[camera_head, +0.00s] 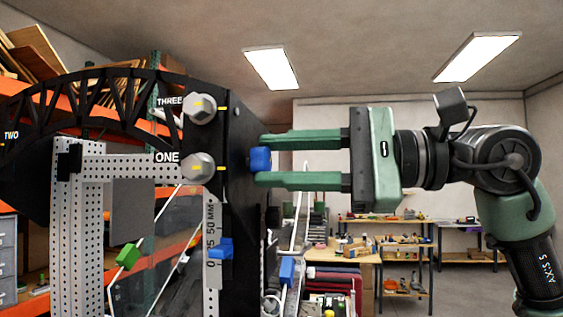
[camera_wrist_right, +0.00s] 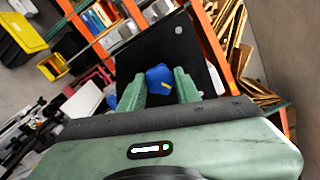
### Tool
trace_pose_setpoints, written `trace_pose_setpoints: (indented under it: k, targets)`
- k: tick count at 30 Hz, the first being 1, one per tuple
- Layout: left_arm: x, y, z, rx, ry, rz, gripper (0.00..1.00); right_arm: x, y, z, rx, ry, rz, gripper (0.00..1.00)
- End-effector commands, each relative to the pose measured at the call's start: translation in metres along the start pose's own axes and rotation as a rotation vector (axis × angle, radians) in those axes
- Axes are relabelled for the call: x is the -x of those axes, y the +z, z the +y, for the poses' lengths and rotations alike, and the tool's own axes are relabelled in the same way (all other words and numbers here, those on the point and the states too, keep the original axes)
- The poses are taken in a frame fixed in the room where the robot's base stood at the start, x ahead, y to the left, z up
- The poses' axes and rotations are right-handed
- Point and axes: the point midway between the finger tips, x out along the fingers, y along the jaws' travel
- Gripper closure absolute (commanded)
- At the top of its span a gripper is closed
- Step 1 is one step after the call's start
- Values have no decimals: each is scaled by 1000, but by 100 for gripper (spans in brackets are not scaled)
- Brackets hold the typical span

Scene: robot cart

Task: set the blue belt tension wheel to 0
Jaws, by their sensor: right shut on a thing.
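A blue wheel (camera_head: 261,160) sits on the right side of a black upright plate (camera_head: 237,205). My right gripper (camera_head: 268,161) comes in from the right and is shut on this wheel, one green finger above and one below. In the right wrist view the blue wheel (camera_wrist_right: 159,77) shows between the fingertips, with a small yellow mark. A blue pointer (camera_head: 221,248) stands at a vertical millimetre scale (camera_head: 212,222), over the part between 0 and 25; its exact reading is too small to tell. My left gripper is not in view.
A green block (camera_head: 127,257) and another blue part (camera_head: 287,270) are lower down. Shelves and workbenches stand further back.

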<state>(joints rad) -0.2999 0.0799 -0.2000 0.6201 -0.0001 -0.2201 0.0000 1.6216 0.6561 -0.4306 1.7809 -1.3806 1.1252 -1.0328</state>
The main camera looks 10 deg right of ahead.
Motion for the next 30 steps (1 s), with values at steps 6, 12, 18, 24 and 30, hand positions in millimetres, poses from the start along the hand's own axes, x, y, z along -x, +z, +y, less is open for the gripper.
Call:
trace_pose_setpoints:
  k: [6, 12, 18, 24, 30]
  targets:
    - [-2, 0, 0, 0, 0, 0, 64, 0, 0, 1, 206, 0, -1, 100]
    - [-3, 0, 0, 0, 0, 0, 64, 0, 0, 2, 396, 0, -1, 100]
    - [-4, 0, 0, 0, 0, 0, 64, 0, 0, 2, 584, 1, -1, 100]
    - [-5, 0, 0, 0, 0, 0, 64, 0, -1, 3, 756, 2, -2, 100]
    - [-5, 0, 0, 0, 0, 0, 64, 0, -1, 3, 890, 2, -2, 100]
